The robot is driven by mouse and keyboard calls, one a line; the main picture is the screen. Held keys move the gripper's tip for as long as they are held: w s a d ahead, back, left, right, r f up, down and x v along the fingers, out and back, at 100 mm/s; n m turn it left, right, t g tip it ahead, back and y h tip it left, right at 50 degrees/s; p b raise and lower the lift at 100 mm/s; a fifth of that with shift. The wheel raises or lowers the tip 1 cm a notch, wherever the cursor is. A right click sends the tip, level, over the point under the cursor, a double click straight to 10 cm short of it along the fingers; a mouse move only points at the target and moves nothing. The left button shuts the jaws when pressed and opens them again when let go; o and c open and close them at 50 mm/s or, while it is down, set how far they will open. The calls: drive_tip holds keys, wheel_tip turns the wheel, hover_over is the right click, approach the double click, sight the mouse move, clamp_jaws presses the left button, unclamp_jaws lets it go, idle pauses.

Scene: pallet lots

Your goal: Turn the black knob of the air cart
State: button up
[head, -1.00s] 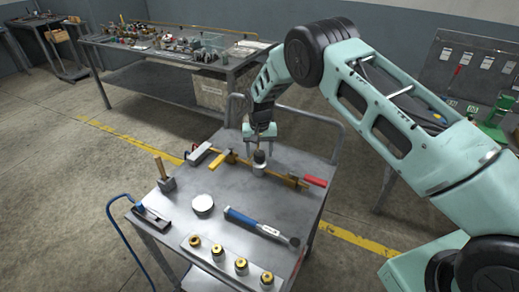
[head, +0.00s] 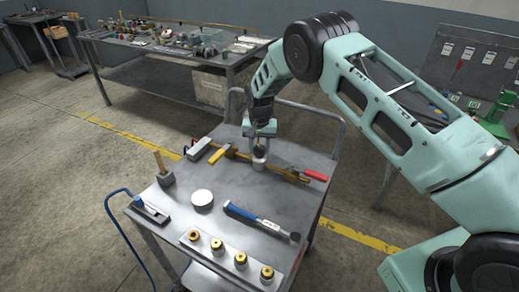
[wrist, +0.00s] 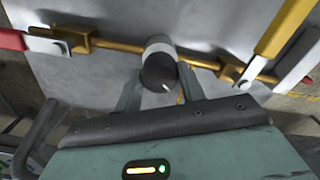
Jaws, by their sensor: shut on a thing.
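The black knob (wrist: 159,73) sits on top of a short pale cylinder (wrist: 160,45) on the metal cart (head: 180,222). A small white mark shows on the knob's rim in the wrist view. My gripper (head: 260,148) points down at the knob from above. In the wrist view, my gripper (wrist: 161,80) has one finger on each side of the knob and is shut on it. In the head view, the fingers and the wrist partly cover the knob.
A clamp with a brass-coloured bar (head: 275,170) lies right beside the knob's cylinder. A blue-handled tool (head: 255,220), a round white disc (head: 202,199), a mallet (head: 165,172) and several brass-topped fittings (head: 217,246) are on the cart. The cart's rail (head: 300,108) stands behind.

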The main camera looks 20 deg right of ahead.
sight(260, 147)
drive_tip(key=o, duration=1)
drive_tip(key=shift+c, duration=0.2)
wheel_tip(260, 147, up, 17)
drive_tip(key=b, duration=0.4)
drive_tip(key=shift+r, duration=0.2)
drive_tip(key=s+a+r+n+y, duration=0.1)
drive_tip(key=s+a+r+n, duration=0.15)
drive_tip(key=s, duration=0.55)
drive_tip(key=s+a+r+n, duration=0.2)
drive_tip(key=s+a, duration=0.2)
drive_tip(key=s, duration=0.4)
drive_tip(key=s+a+r+n+y, duration=0.15)
drive_tip(key=s+a, duration=0.25)
drive_tip(key=s, duration=0.4)
drive_tip(key=s+d+f+n+h, duration=0.1)
drive_tip(key=s+d+n, duration=0.1)
drive_tip(key=s, duration=0.8)
drive_tip(key=s+d+f+n+h, duration=0.1)
drive_tip(key=s+d+n, duration=0.1)
drive_tip(key=s, duration=0.9)
drive_tip(key=shift+n, duration=0.9)
drive_tip(key=shift+w+d, duration=0.1)
